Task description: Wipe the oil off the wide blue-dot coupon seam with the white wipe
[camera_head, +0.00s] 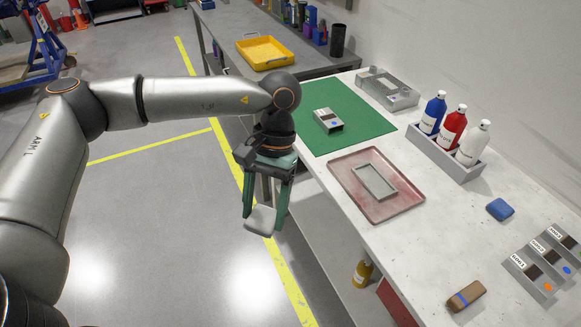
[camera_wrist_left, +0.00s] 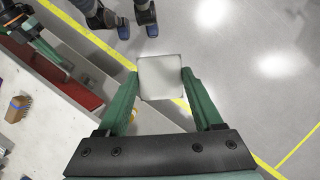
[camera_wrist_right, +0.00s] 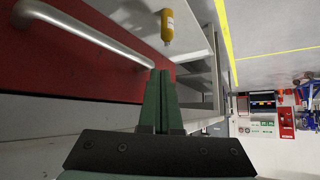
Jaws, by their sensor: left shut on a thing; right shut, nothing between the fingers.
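My left gripper (camera_head: 265,203) is shut on the white wipe (camera_head: 259,220) and holds it in the air beside the bench's left edge, over the floor. The wipe also shows as a pale square between the fingers in the left wrist view (camera_wrist_left: 162,77). A grey metal coupon (camera_head: 328,121) with a blue dot lies on the green mat (camera_head: 350,140), apart from the wipe. Oil on its seam is too small to make out. My right gripper (camera_wrist_right: 162,103) is shut and empty in the right wrist view, near a red drawer front (camera_wrist_right: 95,50); it is outside the head view.
A reddish tray (camera_head: 408,201) with a grey frame (camera_head: 374,181) lies in front of the mat. A rack (camera_head: 445,158) holds blue, red and white bottles. A blue sponge (camera_head: 500,209), a brown brush (camera_head: 466,296) and several labelled holders (camera_head: 530,278) sit at the right.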

